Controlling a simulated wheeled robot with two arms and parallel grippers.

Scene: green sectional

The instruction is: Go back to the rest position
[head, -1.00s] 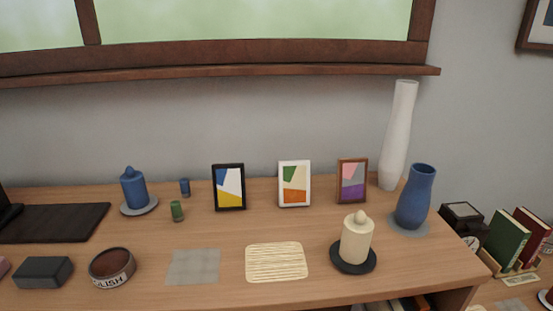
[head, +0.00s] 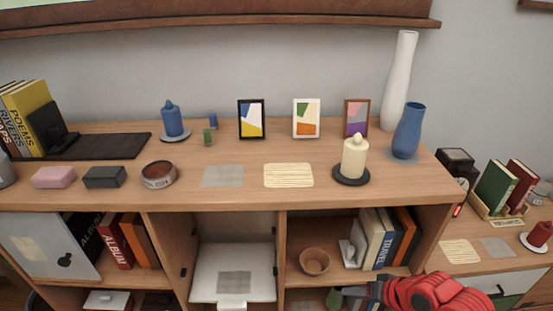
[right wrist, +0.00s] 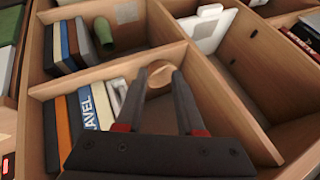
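My right gripper (head: 362,291) shows at the lower right of the head view, with my red arm behind it, in front of the shelf unit. In the right wrist view my right gripper (right wrist: 159,76) has its two dark fingers apart with nothing held between them. A wooden bowl (head: 314,261) sits in the shelf compartment beyond it. The bowl also shows between the fingertips in the right wrist view (right wrist: 159,82), apparently farther off. My left gripper is not in view.
The desktop (head: 230,198) carries a cream candle (head: 354,157), a blue vase (head: 408,130), picture frames and a round tin (head: 159,174). A lower side surface (head: 450,234) is at right.

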